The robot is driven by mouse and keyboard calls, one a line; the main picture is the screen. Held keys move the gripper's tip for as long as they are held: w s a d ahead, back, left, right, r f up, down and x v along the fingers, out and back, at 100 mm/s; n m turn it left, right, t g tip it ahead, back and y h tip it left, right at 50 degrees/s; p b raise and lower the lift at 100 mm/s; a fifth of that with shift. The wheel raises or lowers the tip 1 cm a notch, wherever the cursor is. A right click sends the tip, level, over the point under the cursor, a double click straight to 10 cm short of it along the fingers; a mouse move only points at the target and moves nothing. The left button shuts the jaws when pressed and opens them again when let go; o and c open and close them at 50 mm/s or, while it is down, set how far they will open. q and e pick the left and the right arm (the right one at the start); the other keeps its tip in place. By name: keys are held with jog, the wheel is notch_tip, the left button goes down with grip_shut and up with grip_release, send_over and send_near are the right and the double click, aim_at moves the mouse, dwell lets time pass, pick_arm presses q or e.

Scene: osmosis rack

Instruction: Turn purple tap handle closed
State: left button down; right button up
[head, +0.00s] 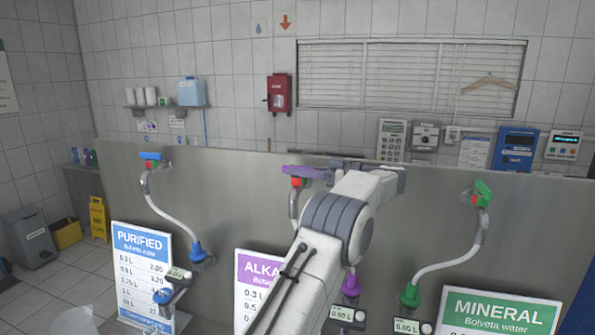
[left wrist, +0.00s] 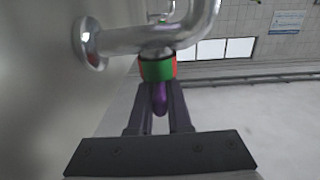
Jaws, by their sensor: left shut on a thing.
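In the left wrist view the two dark fingers (left wrist: 160,95) are shut on the purple handle (left wrist: 160,102), just beside a green and red ring (left wrist: 157,69) on the metal pipe (left wrist: 150,35). My right gripper is out of view.
A tap with a blue handle (head: 152,156) stands to the left and one with a green handle (head: 484,191) to the right. The steel panel (head: 225,190) runs behind them. Price signs for purified (head: 140,265) and mineral water (head: 500,312) stand in front.

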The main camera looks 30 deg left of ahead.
pick_arm(q)
jog(key=shift+n+g, duration=0.3)
jog(key=shift+g, duration=0.2)
jog(key=c, duration=0.9)
grip_release()
jog(key=shift+s, duration=0.1)
jog(key=shift+o, duration=0.2)
jog(key=v, duration=0.7)
jog(key=shift+d, duration=0.25)
jog(key=shift+r, duration=0.1)
